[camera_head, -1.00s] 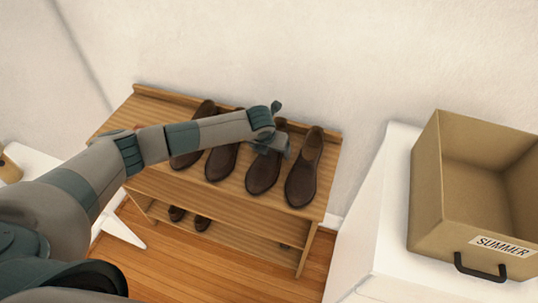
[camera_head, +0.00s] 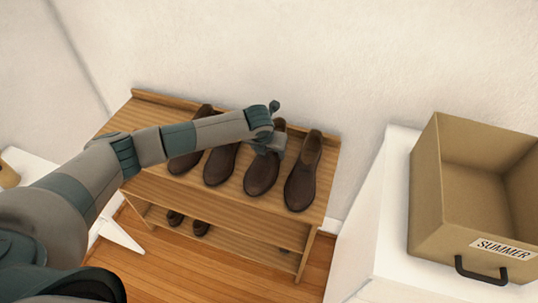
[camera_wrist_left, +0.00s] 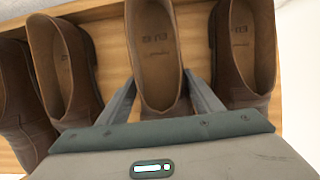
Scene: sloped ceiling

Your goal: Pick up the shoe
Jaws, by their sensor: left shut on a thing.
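A row of brown leather shoes stands on the top shelf of a wooden rack. The shoe still appears to rest on the shelf. Another shoe (camera_head: 304,172) stands just to its right, and one (camera_head: 220,165) to its left. The farthest left shoe (camera_head: 187,160) is partly hidden by my arm. My right gripper is not in view.
The wooden rack (camera_head: 150,110) stands against the wall, with more shoes (camera_head: 187,222) on its lower shelf. A cardboard box labelled SUMMER (camera_head: 428,200) sits open on a white surface (camera_head: 385,200) at the right. Neighbouring shoes leave little room beside the fingers.

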